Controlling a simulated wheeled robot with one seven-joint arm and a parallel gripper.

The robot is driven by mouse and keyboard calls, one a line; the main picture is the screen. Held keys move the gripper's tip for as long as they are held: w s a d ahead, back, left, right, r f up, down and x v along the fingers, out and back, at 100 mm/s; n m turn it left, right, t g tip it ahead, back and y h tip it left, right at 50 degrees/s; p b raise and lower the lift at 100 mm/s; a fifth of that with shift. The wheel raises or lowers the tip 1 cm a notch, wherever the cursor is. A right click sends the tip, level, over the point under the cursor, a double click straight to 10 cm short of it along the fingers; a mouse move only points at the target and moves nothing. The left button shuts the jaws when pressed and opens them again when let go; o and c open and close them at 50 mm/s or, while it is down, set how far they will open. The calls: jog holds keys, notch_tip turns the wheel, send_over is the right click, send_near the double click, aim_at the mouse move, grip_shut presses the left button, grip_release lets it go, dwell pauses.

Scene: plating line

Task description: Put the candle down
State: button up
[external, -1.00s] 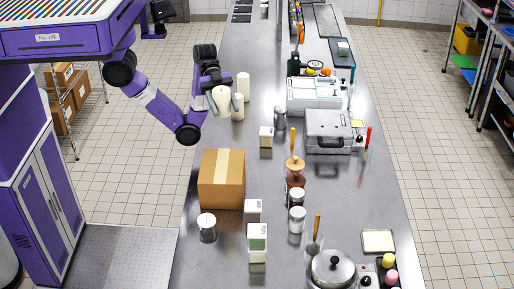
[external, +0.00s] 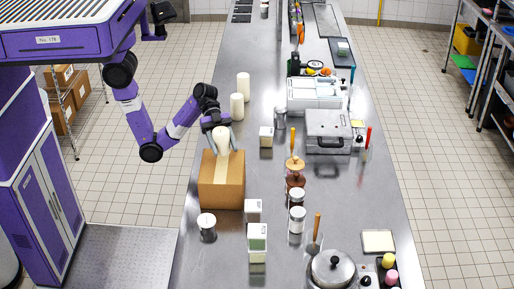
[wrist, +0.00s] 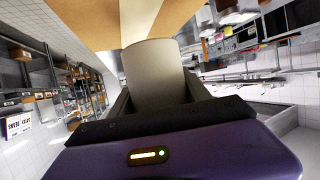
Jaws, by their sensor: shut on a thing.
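A cream-coloured candle (external: 221,140) is held in my gripper (external: 219,142) in the external view. The gripper is shut on it. In the picture the candle overlaps the top of a closed cardboard box (external: 221,190); I cannot tell whether it touches the box. In the wrist view the candle (wrist: 155,75) stands between the two fingers (wrist: 157,95), with the brown box top (wrist: 130,20) beyond it.
A glass jar (external: 207,228) stands in front of the box. White-and-green cartons (external: 257,240) and lidded jars (external: 296,220) stand to its right. Steel counter is bare between the standing candles and the box.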

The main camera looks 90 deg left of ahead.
aim_at(224, 155)
jog(key=shift+f, duration=1.95)
jog(key=shift+f, duration=0.1)
jog(key=o, duration=1.6)
jog(key=shift+o, duration=0.2)
jog(key=shift+r, duration=0.2)
jog(key=shift+s+a, duration=0.1)
jog(key=shift+a, duration=0.3)
jog(key=b+v, duration=0.1)
jog(key=v, duration=1)
jog(key=shift+s, duration=0.1)
